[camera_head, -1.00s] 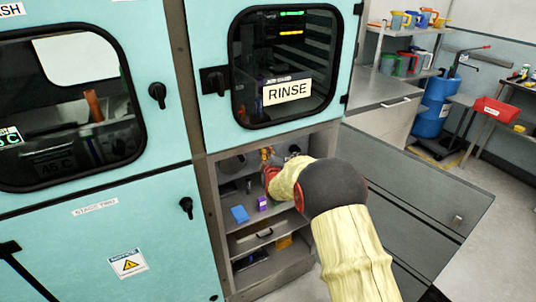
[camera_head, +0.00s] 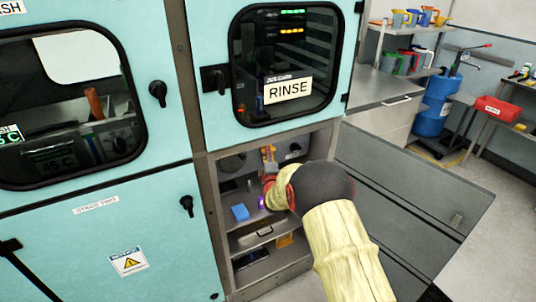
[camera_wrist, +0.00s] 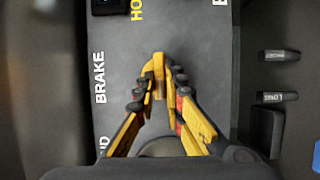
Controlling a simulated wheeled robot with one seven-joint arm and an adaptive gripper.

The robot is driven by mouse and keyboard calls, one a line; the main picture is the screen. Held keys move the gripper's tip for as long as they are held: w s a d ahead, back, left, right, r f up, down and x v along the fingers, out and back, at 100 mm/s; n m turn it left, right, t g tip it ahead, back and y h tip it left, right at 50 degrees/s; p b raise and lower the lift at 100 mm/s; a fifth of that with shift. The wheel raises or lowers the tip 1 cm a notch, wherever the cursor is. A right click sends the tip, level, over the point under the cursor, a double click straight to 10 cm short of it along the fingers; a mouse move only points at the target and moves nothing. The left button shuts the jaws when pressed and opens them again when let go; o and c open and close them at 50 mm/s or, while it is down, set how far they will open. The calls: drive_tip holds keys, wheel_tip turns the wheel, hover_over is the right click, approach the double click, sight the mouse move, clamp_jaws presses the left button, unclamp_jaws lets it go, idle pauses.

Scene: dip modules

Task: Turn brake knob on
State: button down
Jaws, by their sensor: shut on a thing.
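The brake knob is not clearly seen. The BRAKE label (camera_wrist: 99,77) is on the dark grey panel in the wrist view, left of my fingers. My gripper (camera_wrist: 158,78) has its yellow fingers closed together at the tips, pinching a small thing against the panel beside that label. The fingers hide most of the thing, which I take to be the knob. In the head view, my gripper (camera_head: 268,156) reaches into the open compartment below the RINSE window, and my arm hides part of it.
A blue box (camera_head: 240,212) and a small purple thing (camera_head: 262,202) are on the compartment shelf. A grey door panel (camera_head: 415,200) hangs open to the right. The RINSE door (camera_head: 215,85) is shut above.

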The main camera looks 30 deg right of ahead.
drive_tip(key=shift+f, duration=0.1)
drive_tip(key=c, duration=1.9)
unclamp_jaws()
drive_tip(key=v, duration=1.2)
